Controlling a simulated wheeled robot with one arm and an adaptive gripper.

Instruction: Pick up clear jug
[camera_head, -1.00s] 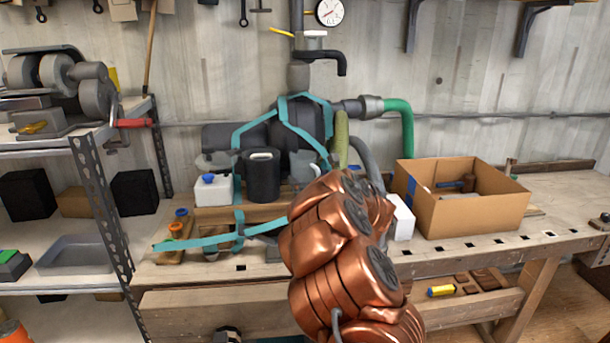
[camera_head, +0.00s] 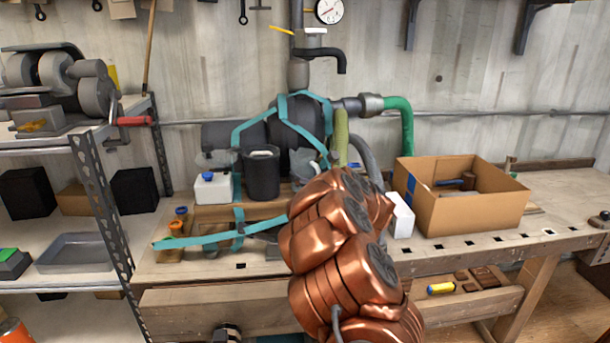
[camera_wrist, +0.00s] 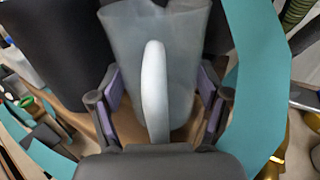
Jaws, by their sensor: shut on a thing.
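The clear jug (camera_wrist: 180,50) is a translucent grey vessel with a pale, upright handle (camera_wrist: 155,90) facing the wrist camera. It fills the middle of the wrist view. My gripper (camera_wrist: 160,88) has one purple-padded finger on each side of the jug and is shut on it, with the handle between the fingers.
A black vessel (camera_head: 261,175) and a white container with a blue cap (camera_head: 212,188) stand on the bench left of my arm. Teal straps (camera_wrist: 262,75) run close to the jug's right. An open cardboard box (camera_head: 470,212) is at the right.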

